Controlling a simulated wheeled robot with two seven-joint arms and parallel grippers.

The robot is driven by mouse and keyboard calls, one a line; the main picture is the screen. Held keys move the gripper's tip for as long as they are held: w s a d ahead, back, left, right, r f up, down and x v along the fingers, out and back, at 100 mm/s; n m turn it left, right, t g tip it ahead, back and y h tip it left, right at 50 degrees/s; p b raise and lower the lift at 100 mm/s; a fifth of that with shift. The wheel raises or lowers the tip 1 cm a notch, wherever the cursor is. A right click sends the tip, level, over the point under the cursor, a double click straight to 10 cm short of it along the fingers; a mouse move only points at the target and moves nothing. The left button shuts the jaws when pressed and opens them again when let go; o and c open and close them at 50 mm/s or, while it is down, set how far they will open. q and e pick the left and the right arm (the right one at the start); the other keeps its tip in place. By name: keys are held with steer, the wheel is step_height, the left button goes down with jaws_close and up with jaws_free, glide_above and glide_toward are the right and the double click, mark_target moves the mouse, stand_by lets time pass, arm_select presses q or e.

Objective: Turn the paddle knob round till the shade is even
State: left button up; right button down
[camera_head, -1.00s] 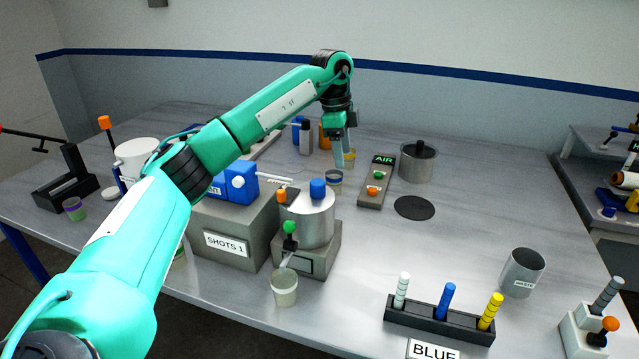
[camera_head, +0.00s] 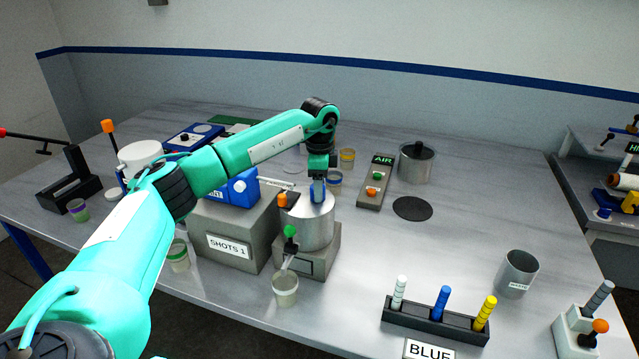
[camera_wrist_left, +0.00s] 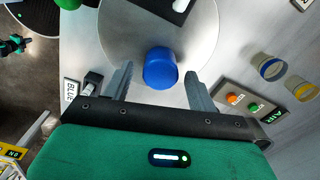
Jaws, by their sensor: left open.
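The blue paddle knob (camera_head: 318,190) stands on top of a metal pot (camera_head: 316,228), which sits on a grey stand. In the left wrist view the knob (camera_wrist_left: 160,68) lies between my left gripper's two fingers, with a gap on each side. My left gripper (camera_head: 317,184) points down over the pot and is open, its fingers at the knob. The resin inside the pot and its shade are hidden. My right gripper is in neither view.
A cup (camera_head: 285,290) stands under the green-topped tap (camera_head: 290,232). The SHOTS 1 block (camera_head: 229,247) is left of the pot. The AIR panel (camera_head: 376,183) and a lidded pot (camera_head: 416,166) stand to the right. A rack of coloured sticks (camera_head: 435,322) is in front.

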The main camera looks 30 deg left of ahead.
arm_select(q)
steer(key=shift+f, duration=0.45)
steer(key=c, duration=1)
steer(key=shift+m, duration=0.3)
